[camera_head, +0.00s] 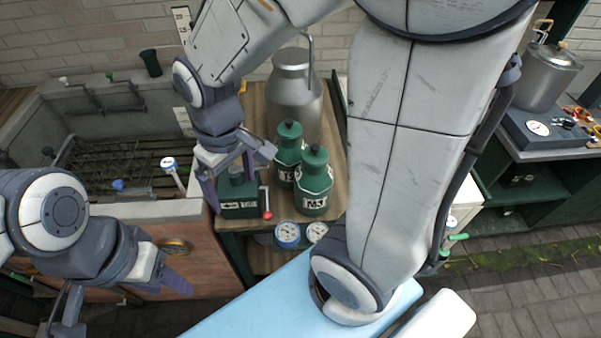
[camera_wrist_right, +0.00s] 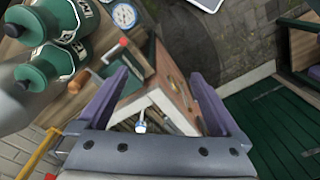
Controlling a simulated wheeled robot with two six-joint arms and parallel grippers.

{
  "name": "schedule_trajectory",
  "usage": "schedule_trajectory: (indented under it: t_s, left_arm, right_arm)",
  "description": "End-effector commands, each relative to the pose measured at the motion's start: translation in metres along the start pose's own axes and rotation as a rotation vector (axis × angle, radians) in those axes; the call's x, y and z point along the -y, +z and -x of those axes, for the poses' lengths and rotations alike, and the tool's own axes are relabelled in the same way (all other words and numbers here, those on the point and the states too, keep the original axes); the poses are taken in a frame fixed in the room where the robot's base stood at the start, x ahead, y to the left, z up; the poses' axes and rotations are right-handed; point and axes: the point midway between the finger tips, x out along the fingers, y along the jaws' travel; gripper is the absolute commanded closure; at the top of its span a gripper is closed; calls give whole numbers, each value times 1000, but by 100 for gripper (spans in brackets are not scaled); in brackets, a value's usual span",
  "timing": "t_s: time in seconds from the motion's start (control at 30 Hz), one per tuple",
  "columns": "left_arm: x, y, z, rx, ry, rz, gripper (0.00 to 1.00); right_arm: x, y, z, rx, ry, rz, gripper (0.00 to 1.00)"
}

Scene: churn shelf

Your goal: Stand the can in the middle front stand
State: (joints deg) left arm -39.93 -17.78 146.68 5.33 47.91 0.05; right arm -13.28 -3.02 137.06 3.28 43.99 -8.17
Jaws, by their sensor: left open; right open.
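Two green cans with dark caps stand on the wooden shelf top: the front can marked M3 (camera_head: 313,188) and another can (camera_head: 287,158) behind it. They also show at the upper left of the right wrist view, the nearer can (camera_wrist_right: 45,72) beside the other (camera_wrist_right: 50,22). A large grey metal churn (camera_head: 293,95) stands behind them. I cannot tell which piece is the middle front stand. My right gripper (camera_head: 232,180) is open and empty over a green box (camera_head: 240,208), left of the cans. My left gripper (camera_head: 120,303) is open and empty at the lower left.
Round dials (camera_head: 287,234) sit at the shelf's front edge, beside a red-knobbed lever (camera_head: 266,203). A stone trough (camera_head: 155,210) with a grate lies left. A metal pot (camera_head: 548,75) stands on a scale at the right. The paved floor (camera_head: 530,290) at lower right is clear.

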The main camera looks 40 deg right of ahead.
Motion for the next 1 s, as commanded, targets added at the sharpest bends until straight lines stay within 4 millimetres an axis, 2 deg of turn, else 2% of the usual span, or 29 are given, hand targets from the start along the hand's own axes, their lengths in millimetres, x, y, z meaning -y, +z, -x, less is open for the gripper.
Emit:
schedule_trajectory:
  t_s: [0.03, 0.1, 0.2, 0.3, 0.4, 0.5, 0.6, 0.83, 1.0]
  left_arm:
    - [-1, 0, 10, 0, 0, 0, 50]
    - [-1, -1, 16, 0, 0, 0, 50]
    - [-2, -1, 23, 0, 0, 0, 50]
    - [-2, -2, 28, 0, 0, 0, 50]
    - [-2, -2, 32, 0, 0, 0, 50]
    - [-2, -2, 34, 0, 0, 0, 50]
    - [-3, -2, 36, 0, 0, -1, 50]
    - [-3, -2, 43, 0, 0, -2, 50]
    - [-3, -2, 46, 0, 0, -2, 50]
  right_arm:
    - [-33, -10, 3, 9, 8, -83, 0]
    - [-77, -17, 0, 13, 18, -169, 0]
    - [-137, -14, -6, 19, 29, -280, 0]
    - [-188, -2, -12, 24, 36, -372, 0]
    - [-223, 12, -17, 28, 41, -435, 0]
    - [-243, 23, -21, 30, 43, -470, 0]
    - [-250, 28, -30, 34, 42, -484, 0]
    - [-251, 30, -65, 35, 41, -485, 0]
    - [-252, 30, -76, 31, 44, -484, 0]
